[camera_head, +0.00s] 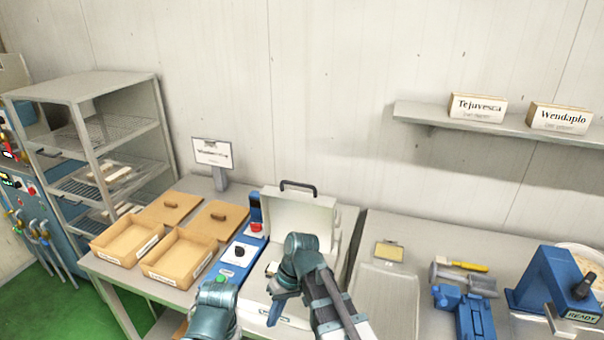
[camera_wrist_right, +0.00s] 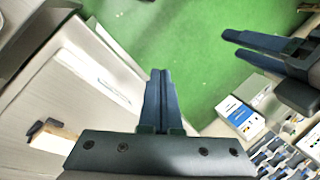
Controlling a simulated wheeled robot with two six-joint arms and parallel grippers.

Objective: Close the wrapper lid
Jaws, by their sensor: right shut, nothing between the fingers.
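The wrapper is a pale box on the table with its lid (camera_head: 300,212) raised at the back; a black handle (camera_head: 299,185) is on the lid's top edge. My right gripper (camera_head: 276,308) is in front of the lid, over the front part of the wrapper, apart from the handle. In the right wrist view its fingers (camera_wrist_right: 158,88) are shut with nothing between them. My left arm is at the bottom of the head view, left of the wrapper. Two separated fingers of my left gripper (camera_wrist_right: 255,48) show in the right wrist view. My right arm hides part of the wrapper's inside.
A blue control panel (camera_head: 240,252) with a black knob adjoins the wrapper's left side. Two cardboard trays (camera_head: 178,258) with brown lids behind are further left. A pale tray (camera_head: 385,300), hammer and blue devices are to the right. A shelf (camera_head: 490,128) is on the wall.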

